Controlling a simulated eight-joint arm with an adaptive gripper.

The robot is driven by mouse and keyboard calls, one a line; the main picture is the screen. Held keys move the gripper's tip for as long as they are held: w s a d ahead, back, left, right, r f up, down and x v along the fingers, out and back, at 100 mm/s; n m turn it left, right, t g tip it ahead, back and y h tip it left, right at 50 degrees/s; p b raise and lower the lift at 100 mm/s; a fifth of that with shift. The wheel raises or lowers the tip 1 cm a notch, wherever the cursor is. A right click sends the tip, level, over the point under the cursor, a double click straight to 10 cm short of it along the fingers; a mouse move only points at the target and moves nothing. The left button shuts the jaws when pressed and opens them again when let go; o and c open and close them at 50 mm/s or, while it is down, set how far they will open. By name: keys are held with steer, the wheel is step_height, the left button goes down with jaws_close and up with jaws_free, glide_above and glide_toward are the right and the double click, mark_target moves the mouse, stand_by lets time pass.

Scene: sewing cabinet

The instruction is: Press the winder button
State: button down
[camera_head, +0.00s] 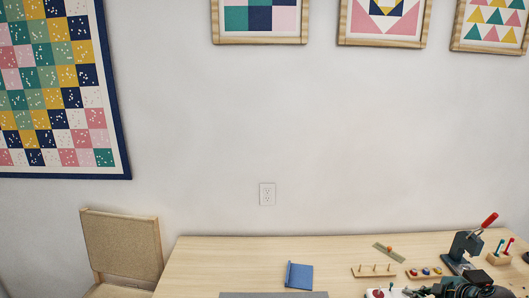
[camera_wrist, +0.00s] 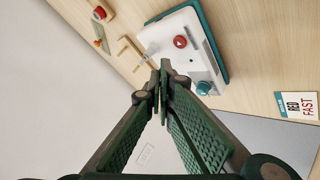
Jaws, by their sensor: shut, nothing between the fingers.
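The winder is a white-topped box with a teal base (camera_wrist: 208,42) at the upper middle of the wrist view. A round red button with a white triangle (camera_wrist: 180,42) sits on its white top, and a teal knob (camera_wrist: 203,88) is near its lower edge. In the head view only a bit of the white top (camera_head: 391,292) shows at the bottom edge. My gripper (camera_wrist: 162,72) is shut and empty. In the wrist view its tips appear just below and left of the red button; I cannot tell the gap or any contact.
A wooden peg rack (camera_head: 373,270), a strip with coloured pieces (camera_head: 426,272) and a red-handled press (camera_head: 470,245) stand on the table. A blue item (camera_head: 299,276) lies left. A card reading "RED FAST" (camera_wrist: 297,106) lies near the winder. The table's left part is mostly clear.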

steer(key=shift+r+p, duration=1)
steer(key=shift+r, duration=0.85)
steer(key=shift+a, duration=0.1)
steer(key=s+a+r+m+g, duration=0.1)
steer(key=s+a+r+m, duration=0.15)
steer(key=a+r, duration=0.4)
steer(key=s+a+r+m+g, duration=0.1)
steer(key=s+a+r+m, duration=0.15)
steer(key=a, duration=0.65)
steer(key=s+a+r+m+h, duration=0.1)
steer(key=s+a+r+m, duration=0.2)
steer(key=s+a, duration=0.3)
steer(key=s+a+r+m+h, duration=0.1)
steer(key=s+a+r+m, duration=0.2)
steer(key=s+a, duration=0.3)
steer(key=shift+s+a+r, duration=0.35)
steer(key=shift+s, duration=0.35)
